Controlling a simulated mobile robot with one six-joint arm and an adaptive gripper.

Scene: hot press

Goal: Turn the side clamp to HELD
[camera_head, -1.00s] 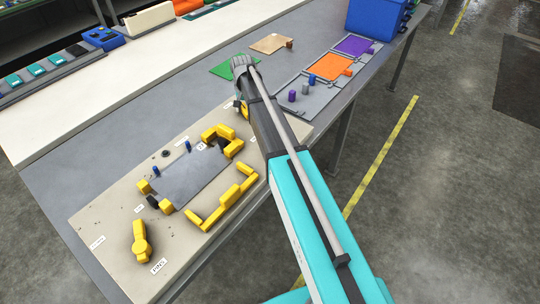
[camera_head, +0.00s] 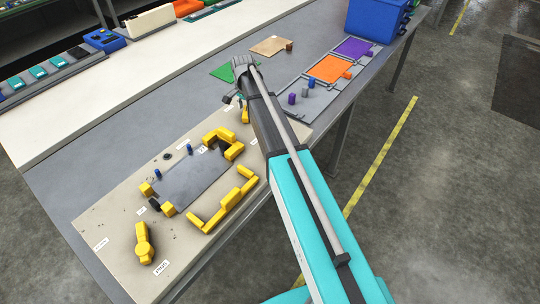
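The beige fixture board (camera_head: 112,215) lies on the grey bench, with a grey plate (camera_head: 190,182) among yellow blocks. A yellow lever-like knob (camera_head: 144,243) stands at the board's near left corner. Another yellow part (camera_head: 245,114) shows at the board's far end, beside my arm and partly hidden by it. Which yellow part is the side clamp I cannot tell; the labels are too small to read. Part of my gripper (camera_head: 231,98) shows dark at the left of my arm, close to that far yellow part. Its fingers are too small and hidden to judge.
A yellow handle-shaped bar (camera_head: 224,202) lies along the board's front, and a yellow bracket (camera_head: 224,141) stands near its far end. Two blue pins (camera_head: 158,174) stand behind the plate. Beyond are a green mat (camera_head: 222,73), orange tray (camera_head: 330,68) and blue bin (camera_head: 376,17).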

